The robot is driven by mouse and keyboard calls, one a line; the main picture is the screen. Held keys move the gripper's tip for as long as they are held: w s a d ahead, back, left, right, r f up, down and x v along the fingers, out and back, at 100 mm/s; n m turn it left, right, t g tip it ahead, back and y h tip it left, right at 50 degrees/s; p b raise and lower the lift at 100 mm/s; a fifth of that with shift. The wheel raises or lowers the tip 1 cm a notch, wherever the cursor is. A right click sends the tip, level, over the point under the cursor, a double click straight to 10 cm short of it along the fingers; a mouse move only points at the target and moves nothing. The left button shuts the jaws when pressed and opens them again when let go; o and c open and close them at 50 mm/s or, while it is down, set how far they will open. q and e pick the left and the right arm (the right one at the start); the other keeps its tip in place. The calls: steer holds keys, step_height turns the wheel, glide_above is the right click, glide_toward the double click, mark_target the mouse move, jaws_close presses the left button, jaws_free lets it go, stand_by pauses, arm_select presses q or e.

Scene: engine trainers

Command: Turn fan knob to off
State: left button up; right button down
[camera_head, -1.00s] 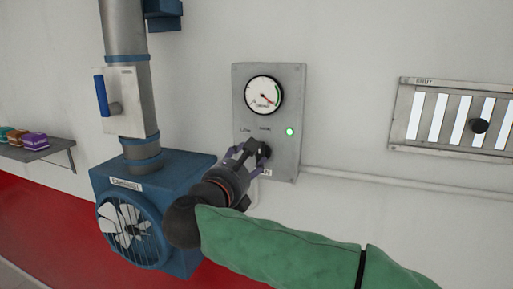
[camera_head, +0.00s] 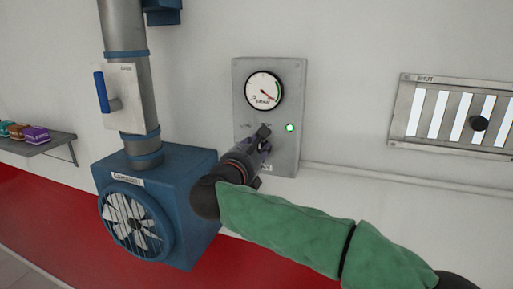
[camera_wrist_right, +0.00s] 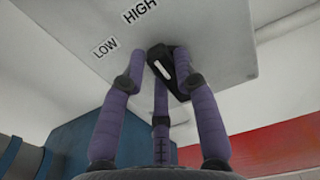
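The grey control panel (camera_head: 288,82) hangs on the wall with a round dial gauge (camera_head: 264,91) and a lit green lamp (camera_head: 290,128). In the right wrist view the black fan knob (camera_wrist_right: 168,72) with a white mark sits on the panel, near the LOW and HIGH labels. My right gripper (camera_head: 262,143) is at the panel and mostly hides the knob in the head view. In the wrist view its purple fingers (camera_wrist_right: 160,75) surround the knob. The left finger seems slightly apart from it; firm contact is unclear. My left gripper is not in view.
A blue exhaust fan (camera_head: 180,195) with a duct and a blue-handled box (camera_head: 125,100) stands left of the panel. A shelf (camera_head: 55,145) with small coloured items is at far left. A slatted vent (camera_head: 455,113) is at right. A pipe runs along the wall.

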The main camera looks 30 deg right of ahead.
steer(key=shift+n, duration=0.4)
steer(key=shift+w+a+f+n+p, duration=0.1)
steer(key=shift+w+f+n+p, duration=0.2)
steer(key=shift+n, duration=2.55)
steer(key=shift+s+a+f+n+p, duration=0.1)
steer(key=shift+f+n, duration=0.25)
steer(key=shift+n, duration=2.55)
steer(key=shift+w+a+f+n+p, duration=0.1)
steer(key=shift+w+f+n+p, duration=0.2)
steer(key=shift+n, duration=2.55)
steer(key=shift+s+f, duration=0.1)
steer(key=shift+s, duration=0.05)
steer(key=c, duration=0.9)
jaws_free()
steer(key=shift+c, duration=0.2)
